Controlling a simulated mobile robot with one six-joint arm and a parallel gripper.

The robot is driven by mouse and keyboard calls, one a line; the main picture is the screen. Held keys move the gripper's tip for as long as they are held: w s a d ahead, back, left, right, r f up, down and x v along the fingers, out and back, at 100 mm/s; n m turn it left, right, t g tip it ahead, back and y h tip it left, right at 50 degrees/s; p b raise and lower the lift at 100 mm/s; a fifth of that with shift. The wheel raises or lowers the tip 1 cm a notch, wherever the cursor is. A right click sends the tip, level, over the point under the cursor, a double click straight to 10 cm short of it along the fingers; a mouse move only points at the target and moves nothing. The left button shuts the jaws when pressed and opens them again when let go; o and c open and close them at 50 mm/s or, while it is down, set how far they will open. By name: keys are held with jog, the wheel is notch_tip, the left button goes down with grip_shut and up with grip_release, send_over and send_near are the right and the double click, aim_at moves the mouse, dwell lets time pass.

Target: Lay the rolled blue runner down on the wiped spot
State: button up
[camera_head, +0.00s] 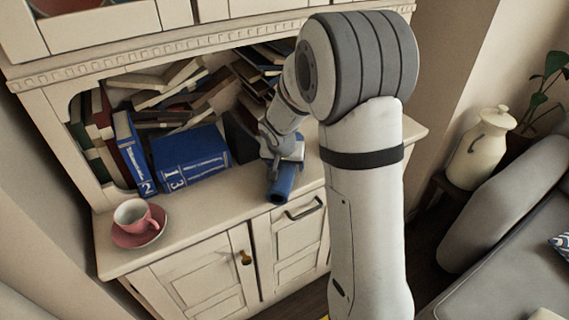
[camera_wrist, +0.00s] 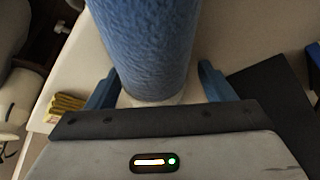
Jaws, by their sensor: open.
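The rolled blue runner (camera_head: 281,187) is at the cabinet top near its front edge, its open end facing the front. In the wrist view the blue roll (camera_wrist: 148,45) fills the upper middle, between my two blue fingers. My gripper (camera_head: 284,158) is just behind and above the roll. In the wrist view my gripper (camera_wrist: 157,88) is open, with a gap on each side of the roll. I cannot tell whether the roll rests fully on the surface. The wiped spot cannot be picked out; the roll and my arm hide part of the top.
The cabinet top (camera_head: 205,215) is bare between the pink cup (camera_head: 135,214) on its saucer (camera_head: 139,237) and the roll. Blue binders (camera_head: 190,158) and heaped books (camera_head: 165,90) fill the shelf behind. A cream jar (camera_head: 481,148) stands on the right.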

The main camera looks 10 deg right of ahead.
jog(key=shift+r, duration=0.55)
jog(key=p+v, duration=0.1)
jog(key=v, duration=0.9)
jog(key=shift+s+a+r, duration=0.1)
jog(key=shift+s+r, duration=0.15)
jog(key=shift+r, duration=0.05)
jog(key=shift+s+r, duration=0.2)
jog(key=s+d+r+n+g+y, duration=0.2)
jog(key=s+n, duration=0.2)
jog(key=s, duration=1.9)
jog(key=shift+s, duration=0.25)
jog(key=shift+r, duration=0.15)
jog(key=p+v, duration=0.3)
jog(key=w+p+v, duration=0.1)
jog(key=p+v, duration=0.1)
jog(key=shift+s+r+p, duration=0.1)
jog(key=shift+r+p, duration=0.25)
jog(key=shift+r, duration=0.1)
